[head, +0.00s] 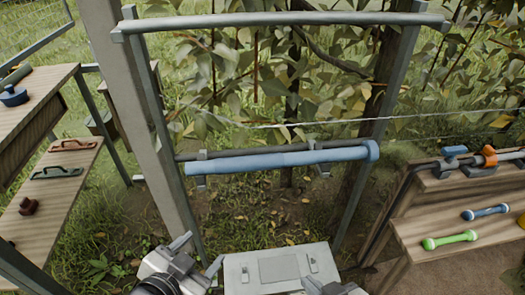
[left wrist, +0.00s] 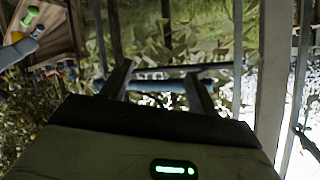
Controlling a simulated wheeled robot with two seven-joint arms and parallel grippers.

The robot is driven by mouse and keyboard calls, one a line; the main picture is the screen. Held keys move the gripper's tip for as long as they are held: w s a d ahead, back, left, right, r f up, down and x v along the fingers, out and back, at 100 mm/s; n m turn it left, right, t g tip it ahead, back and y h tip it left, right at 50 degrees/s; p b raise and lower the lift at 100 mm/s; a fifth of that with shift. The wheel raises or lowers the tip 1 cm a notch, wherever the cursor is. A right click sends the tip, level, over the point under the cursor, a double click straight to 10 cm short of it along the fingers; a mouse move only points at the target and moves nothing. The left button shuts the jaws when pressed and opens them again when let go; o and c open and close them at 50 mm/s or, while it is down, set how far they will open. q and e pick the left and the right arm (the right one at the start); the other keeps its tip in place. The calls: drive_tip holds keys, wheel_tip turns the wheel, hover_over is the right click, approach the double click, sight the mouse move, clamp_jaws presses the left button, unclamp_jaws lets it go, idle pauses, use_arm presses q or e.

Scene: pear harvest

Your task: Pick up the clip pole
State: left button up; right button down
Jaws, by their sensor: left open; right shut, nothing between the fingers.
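A long blue pole (head: 280,158) with a wider right end lies level across the brackets of the metal frame, in front of a dark bar. It looks most like the clip pole, though no label confirms it. My left gripper (head: 198,254) is open and empty, below and in front of the pole's left part, apart from it. In the left wrist view the open fingers (left wrist: 157,72) point toward the pole (left wrist: 160,85), which shows beyond them. My right gripper (head: 331,287) is shut and empty at the bottom edge, partly cut off.
The metal frame (head: 280,20) stands before leafy plants. On the right, a wooden bench (head: 420,228) holds a dark rod with blue and orange clips (head: 488,155), plus green (head: 450,240) and blue (head: 485,212) dumbbell-shaped tools. On the left, wooden shelves (head: 70,200) hold handles.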

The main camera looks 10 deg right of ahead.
sight(228, 168)
use_arm(q)
drive_tip(key=w+d+r+m+p, duration=0.1)
drive_tip(key=w+r+m, duration=0.6)
drive_tip(key=r+m, duration=0.35)
drive_tip(key=shift+m+t+y, duration=0.3)
drive_tip(key=shift+m, duration=0.15)
drive_tip(key=x, duration=1)
drive_tip(key=b+x, duration=0.1)
drive_tip(key=x, duration=0.4)
drive_tip(key=shift+w+d+f, duration=0.1)
drive_tip(key=shift+d+f, duration=0.1)
drive_tip(key=shift+d, duration=0.3)
drive_tip(key=c, duration=1.2)
